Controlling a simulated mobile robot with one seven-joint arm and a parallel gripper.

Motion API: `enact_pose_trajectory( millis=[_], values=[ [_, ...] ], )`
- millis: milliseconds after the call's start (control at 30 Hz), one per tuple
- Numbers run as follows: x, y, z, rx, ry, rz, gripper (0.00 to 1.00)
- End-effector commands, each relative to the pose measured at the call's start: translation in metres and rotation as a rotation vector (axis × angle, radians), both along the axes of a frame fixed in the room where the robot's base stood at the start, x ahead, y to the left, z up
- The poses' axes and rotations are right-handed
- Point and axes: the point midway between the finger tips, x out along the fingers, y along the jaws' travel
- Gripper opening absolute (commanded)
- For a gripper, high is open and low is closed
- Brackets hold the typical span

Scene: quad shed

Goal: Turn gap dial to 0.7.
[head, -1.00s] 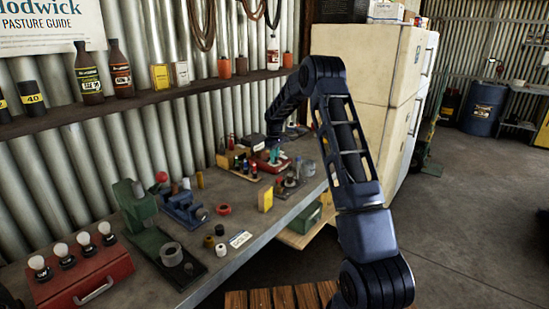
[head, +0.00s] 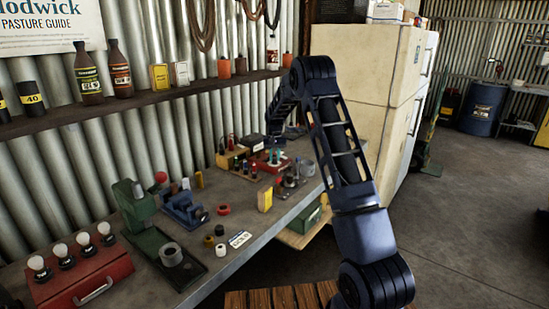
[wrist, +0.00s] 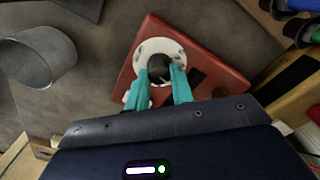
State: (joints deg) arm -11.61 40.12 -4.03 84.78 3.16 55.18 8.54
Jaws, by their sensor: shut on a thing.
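The gap dial is a dark round knob (wrist: 158,67) on a white round scale plate (wrist: 150,46). It sits on a red box (wrist: 222,80) in the wrist view. My gripper (wrist: 161,83) has teal fingers on either side of the knob and is shut on it. The scale marks and the pointer's reading are too small to tell. In the head view the red box (head: 262,166) stands at the bench's far end, with my gripper over it, small and partly hidden.
A grey metal cylinder (wrist: 40,57) stands left of the red box in the wrist view. Tools with coloured handles lie at the upper right. In the head view, the bench (head: 262,238) holds a green press (head: 135,205), a blue vise (head: 184,211) and a yellow block (head: 265,199).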

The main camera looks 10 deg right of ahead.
Motion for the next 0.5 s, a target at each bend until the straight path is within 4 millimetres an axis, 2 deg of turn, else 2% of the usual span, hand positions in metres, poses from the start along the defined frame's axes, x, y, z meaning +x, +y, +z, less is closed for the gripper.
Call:
enact_pose_trajectory(
  millis=[500],
  values=[
    [-0.0006,-0.0009,-0.0004,-0.001,0.002,-0.111,0.01]
  ],
)
